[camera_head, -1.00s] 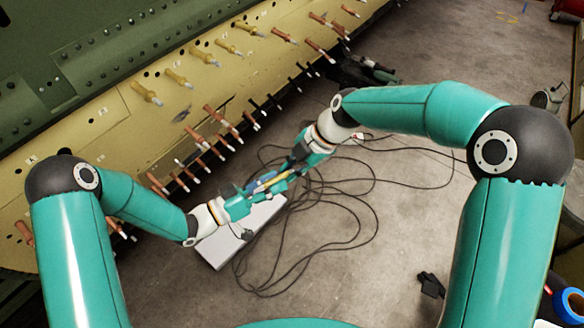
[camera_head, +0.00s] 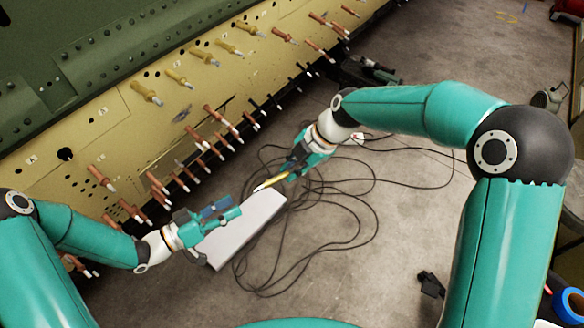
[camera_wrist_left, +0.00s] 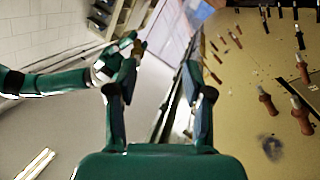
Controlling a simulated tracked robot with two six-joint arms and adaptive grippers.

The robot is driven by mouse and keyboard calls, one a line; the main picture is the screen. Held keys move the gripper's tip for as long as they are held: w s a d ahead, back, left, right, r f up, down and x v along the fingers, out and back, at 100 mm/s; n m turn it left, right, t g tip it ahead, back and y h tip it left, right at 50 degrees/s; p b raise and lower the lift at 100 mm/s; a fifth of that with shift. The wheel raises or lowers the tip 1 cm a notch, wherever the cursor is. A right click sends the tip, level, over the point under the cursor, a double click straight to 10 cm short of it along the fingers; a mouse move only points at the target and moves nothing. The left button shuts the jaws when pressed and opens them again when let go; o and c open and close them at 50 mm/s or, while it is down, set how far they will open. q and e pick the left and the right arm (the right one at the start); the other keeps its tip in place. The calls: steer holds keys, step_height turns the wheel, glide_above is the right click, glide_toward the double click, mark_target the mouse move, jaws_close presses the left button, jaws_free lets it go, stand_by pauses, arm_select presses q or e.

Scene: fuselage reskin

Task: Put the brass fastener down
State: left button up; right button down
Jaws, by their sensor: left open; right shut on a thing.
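The brass fastener (camera_head: 271,180) is a slim yellow rod with a pale tip, held out toward the lower left in the head view. My right gripper (camera_head: 286,174) is shut on it, above the floor and near the far end of the white box. My left gripper (camera_head: 230,208) is open and empty, apart from the fastener and to its lower left. In the left wrist view, my left gripper's fingers (camera_wrist_left: 162,65) stand spread with nothing between them. My right arm shows behind them at the left of that view.
The cream fuselage panel (camera_head: 140,125) carries rows of copper and yellow fasteners that stick out along the left. A white box (camera_head: 245,232) lies on the floor below the grippers, beside looping black cables (camera_head: 345,240). Bare floor (camera_head: 420,205) lies to the right.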

arm_select(q)
steer(key=a+f+n+g+y, duration=0.1)
steer(key=a+f+n+y, duration=0.2)
steer(key=f, duration=0.4)
steer(key=a+f+n+y, duration=0.2)
steer(key=f+n+y, duration=0.1)
steer(key=f+y, duration=0.3)
steer(key=s+d+f+g, duration=0.1)
steer(key=s+d+g, duration=0.1)
steer(key=s, duration=0.3)
steer(key=s+d+f+n+g+y, duration=0.1)
steer(key=s+f+g, duration=0.1)
steer(key=s, duration=0.3)
steer(key=s+d+f+n+g+y, duration=0.1)
steer(key=s+d+g, duration=0.1)
steer(key=s, duration=0.3)
steer(key=shift+s+d+f+g, duration=0.3)
steer(key=shift+d+f+g, duration=0.05)
steer(key=shift+g, duration=0.45)
steer(key=shift+w+n, duration=0.1)
steer(key=shift+n, duration=0.2)
